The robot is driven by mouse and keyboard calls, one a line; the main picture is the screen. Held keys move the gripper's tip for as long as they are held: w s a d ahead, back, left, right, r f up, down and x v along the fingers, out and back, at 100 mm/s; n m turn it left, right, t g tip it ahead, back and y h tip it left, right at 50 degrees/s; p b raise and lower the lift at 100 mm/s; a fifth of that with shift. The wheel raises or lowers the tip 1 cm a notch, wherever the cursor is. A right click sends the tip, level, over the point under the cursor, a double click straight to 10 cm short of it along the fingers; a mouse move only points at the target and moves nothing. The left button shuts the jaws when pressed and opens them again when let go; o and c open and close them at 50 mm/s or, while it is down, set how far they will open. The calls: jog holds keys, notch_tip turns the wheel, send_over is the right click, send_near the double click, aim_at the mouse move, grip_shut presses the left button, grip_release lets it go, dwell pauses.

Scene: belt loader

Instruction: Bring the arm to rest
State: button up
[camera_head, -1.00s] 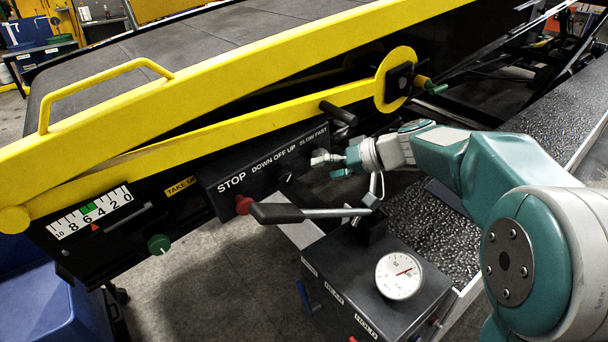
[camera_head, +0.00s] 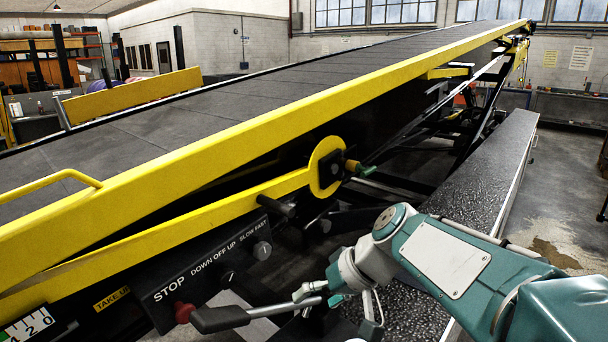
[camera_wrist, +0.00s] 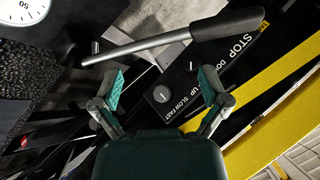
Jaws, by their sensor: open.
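My teal and grey arm reaches in from the lower right of the head view, over the dark textured deck. My gripper (camera_head: 318,292) is open, with nothing visible between its fingers, to the right of the black control panel (camera_head: 215,272). In the wrist view the two teal finger pads (camera_wrist: 162,88) stand wide apart. The SLOW FAST knob (camera_wrist: 161,94) shows between them, beyond the fingertips. Contact with the panel is not visible.
A lever with a black grip (camera_head: 220,318) sticks out beside the panel, close to my gripper. The red stop button (camera_head: 184,312) is behind it. The yellow belt frame (camera_head: 250,135) rises behind. The textured deck (camera_head: 480,180) runs to the right.

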jog(key=s+d+f+m+t+h, duration=0.3)
jog(key=s+d+h, duration=0.4)
jog(key=s+d, duration=0.6)
jog(key=s+f, duration=0.1)
jog(key=s, duration=0.2)
jog(key=shift+d+m, duration=0.35)
jog(key=shift+m, duration=0.05)
